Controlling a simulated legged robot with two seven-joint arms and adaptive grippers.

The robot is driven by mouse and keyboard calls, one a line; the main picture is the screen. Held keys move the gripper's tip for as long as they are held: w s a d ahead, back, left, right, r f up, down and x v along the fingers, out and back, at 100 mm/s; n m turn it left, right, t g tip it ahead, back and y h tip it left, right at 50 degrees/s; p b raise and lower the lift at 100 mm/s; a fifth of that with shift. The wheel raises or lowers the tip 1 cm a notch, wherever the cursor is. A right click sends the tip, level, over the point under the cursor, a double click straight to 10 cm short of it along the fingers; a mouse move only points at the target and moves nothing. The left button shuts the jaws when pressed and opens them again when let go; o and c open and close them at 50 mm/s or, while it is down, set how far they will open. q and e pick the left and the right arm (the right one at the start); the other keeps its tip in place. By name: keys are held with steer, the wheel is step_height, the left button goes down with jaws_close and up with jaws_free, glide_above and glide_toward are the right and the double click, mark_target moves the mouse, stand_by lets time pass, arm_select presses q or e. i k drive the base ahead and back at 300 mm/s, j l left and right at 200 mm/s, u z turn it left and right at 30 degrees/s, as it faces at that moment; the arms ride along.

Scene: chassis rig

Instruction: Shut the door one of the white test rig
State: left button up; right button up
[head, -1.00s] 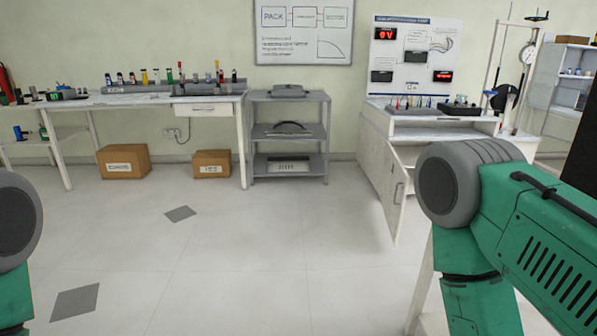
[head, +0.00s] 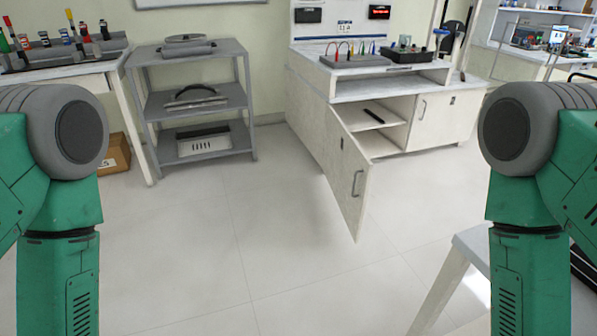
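The white test rig (head: 312,98) stands at the back centre-right, with a cabinet below its worktop. A second door (head: 447,119) to the right is shut. My two green arms show at the left and right edges, both apart from the rig. Neither gripper is in view.
A grey shelf unit (head: 198,102) stands left of the rig, and a workbench (head: 70,68) with bottles is at the far left. A white table or stool (head: 455,262) stands at the lower right, near my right arm. The floor (head: 240,250) before the door is clear.

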mark_target(347, 168)
steer(key=i+j+z, duration=0.2)
steer(key=i, duration=0.15)
steer(key=i+z, duration=0.2)
steer(key=i, duration=0.15)
steer(key=i+j+z, duration=0.1)
steer(key=i+j, duration=0.45)
steer(key=i+j+z, duration=0.1)
steer(key=i+j, duration=0.45)
steer(key=i+j+z, duration=0.1)
steer(key=i+j, duration=0.45)
steer(key=j, duration=0.2)
